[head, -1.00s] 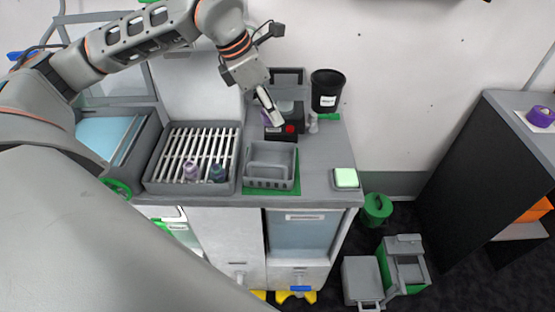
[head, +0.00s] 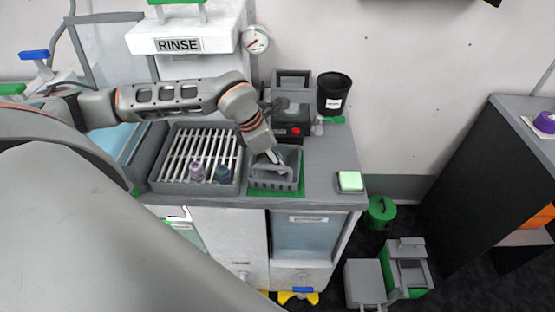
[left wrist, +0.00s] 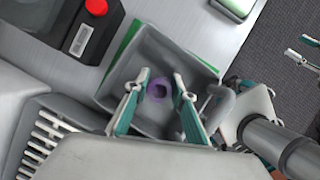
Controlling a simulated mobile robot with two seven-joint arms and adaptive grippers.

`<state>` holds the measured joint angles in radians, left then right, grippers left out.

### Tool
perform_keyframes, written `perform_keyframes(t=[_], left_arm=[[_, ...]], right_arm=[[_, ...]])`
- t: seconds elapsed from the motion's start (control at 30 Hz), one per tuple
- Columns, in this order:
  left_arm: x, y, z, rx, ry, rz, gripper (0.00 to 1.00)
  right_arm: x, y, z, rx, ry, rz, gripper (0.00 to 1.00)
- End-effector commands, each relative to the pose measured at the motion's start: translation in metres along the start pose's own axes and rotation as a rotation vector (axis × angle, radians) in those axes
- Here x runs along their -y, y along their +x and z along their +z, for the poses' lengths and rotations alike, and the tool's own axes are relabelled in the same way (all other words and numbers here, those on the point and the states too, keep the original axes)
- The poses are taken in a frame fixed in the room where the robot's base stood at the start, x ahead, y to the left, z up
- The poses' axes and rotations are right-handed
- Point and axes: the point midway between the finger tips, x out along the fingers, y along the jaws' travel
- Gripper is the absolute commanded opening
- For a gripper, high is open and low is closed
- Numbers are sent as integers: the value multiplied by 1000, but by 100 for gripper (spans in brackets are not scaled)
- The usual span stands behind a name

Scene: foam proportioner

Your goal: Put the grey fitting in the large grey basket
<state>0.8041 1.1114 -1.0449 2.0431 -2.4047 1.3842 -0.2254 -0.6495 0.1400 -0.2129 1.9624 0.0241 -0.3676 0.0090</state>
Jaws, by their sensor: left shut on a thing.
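The large grey basket (head: 287,186) stands on a green mat on the counter, its handle raised; its inside also shows in the left wrist view (left wrist: 192,62). My left gripper (head: 279,158) reaches down into or just over the basket.
Behind the basket is a black device with a red button (head: 296,131). A black cup (head: 332,94) stands farther back. Counter between basket and sponge is clear.

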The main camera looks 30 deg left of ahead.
Motion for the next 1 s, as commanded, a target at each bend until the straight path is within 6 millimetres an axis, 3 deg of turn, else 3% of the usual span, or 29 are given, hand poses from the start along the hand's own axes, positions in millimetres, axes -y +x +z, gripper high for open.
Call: perform_keyframes(t=[0.4,0.43,0.5,0.87,1.0], left_arm=[[0,6,-2,1,0,1,8],[0,6,-2,1,0,1,27],[0,5,-2,1,0,1,41],[0,3,-1,1,0,1,41],[-1,-7,0,2,0,3,41]], right_arm=[[0,2,3,0,0,1,40],[0,2,3,0,0,1,40],[0,2,3,1,0,1,40],[0,1,1,0,0,1,40],[0,1,0,-1,0,1,40]])
